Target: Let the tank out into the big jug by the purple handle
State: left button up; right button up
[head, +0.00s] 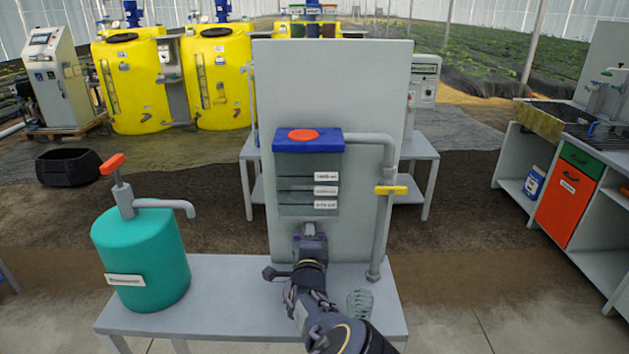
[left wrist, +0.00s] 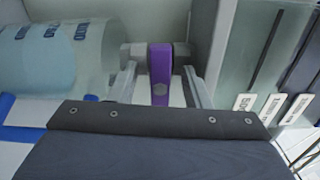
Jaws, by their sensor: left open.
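The tank (head: 295,172) has a see-through front, a blue top with a red-orange disc, and several white labels; it is mounted on a grey upright panel. The purple handle (left wrist: 160,72) is below it, and only a sliver shows in the head view (head: 296,238). My left gripper (left wrist: 160,90) is open, with a finger on each side of the handle; I cannot tell whether they touch it. A clear jug with blue markings (left wrist: 60,55) shows beside the handle in the left wrist view; its size is unclear. My right gripper is out of view.
A ribbed clear vessel (head: 360,303) stands on the grey bench (head: 225,290), right of my arm. A grey pipe with a yellow handle (head: 391,190) runs down the panel's right side. A teal pump canister (head: 142,260) stands at the bench's left; bench between is clear.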

pick_arm(q)
jog(key=s, duration=0.7)
jog(key=shift+b, duration=0.45)
